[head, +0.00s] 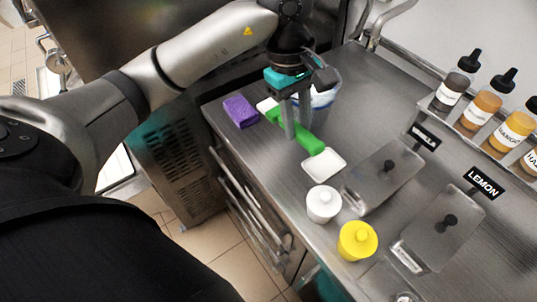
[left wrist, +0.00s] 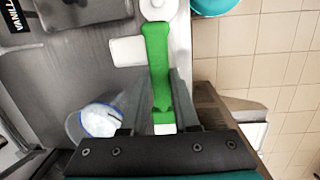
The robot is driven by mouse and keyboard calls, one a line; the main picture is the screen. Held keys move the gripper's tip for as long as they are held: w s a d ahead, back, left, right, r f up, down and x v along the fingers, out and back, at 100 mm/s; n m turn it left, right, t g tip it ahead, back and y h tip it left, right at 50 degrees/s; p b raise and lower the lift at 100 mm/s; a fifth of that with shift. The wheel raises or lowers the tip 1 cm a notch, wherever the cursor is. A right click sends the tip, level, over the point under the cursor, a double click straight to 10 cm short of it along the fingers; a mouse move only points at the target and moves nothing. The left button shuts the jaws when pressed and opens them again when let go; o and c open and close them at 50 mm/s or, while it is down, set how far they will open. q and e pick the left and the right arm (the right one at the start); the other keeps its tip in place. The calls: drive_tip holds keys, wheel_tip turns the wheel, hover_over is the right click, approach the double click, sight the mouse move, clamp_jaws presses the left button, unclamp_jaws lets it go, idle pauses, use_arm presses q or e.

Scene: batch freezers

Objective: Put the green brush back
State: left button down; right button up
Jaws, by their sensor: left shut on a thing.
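The green brush (head: 311,143) is in my left gripper (head: 289,128), whose fingers are shut on it. The brush lies across the fingers, its handle pointing toward the front right in the head view. In the left wrist view the brush (left wrist: 157,62) extends ahead of the gripper (left wrist: 160,115), with a white part at its near end between the fingers. Whether the brush touches the counter is hard to tell. A small white tray (head: 324,164) lies just beyond the handle end; it also shows in the left wrist view (left wrist: 127,51). My right gripper is not in view.
A purple sponge-like block (head: 240,112) lies left of the gripper, and a clear tub (head: 326,92) stands behind it. A white jar (head: 323,203) and a yellow jar (head: 357,240) stand near the front edge. Lidded wells and a bottle rack (head: 467,126) are at right.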

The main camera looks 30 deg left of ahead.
use_arm(q)
drive_tip(key=a+r+y, duration=0.2)
drive_tip(key=a+r, duration=0.1)
drive_tip(key=a, duration=0.1)
hover_over(275, 171)
wheel_tip(275, 171, down, 17)
drive_tip(key=shift+r, duration=0.2)
drive_tip(key=shift+f, duration=1.75)
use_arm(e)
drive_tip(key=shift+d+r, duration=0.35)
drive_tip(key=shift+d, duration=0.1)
use_arm(q)
drive_tip(key=shift+f, duration=0.15)
drive_tip(key=c, duration=0.7)
unclamp_jaws()
drive_tip(key=shift+o, duration=0.2)
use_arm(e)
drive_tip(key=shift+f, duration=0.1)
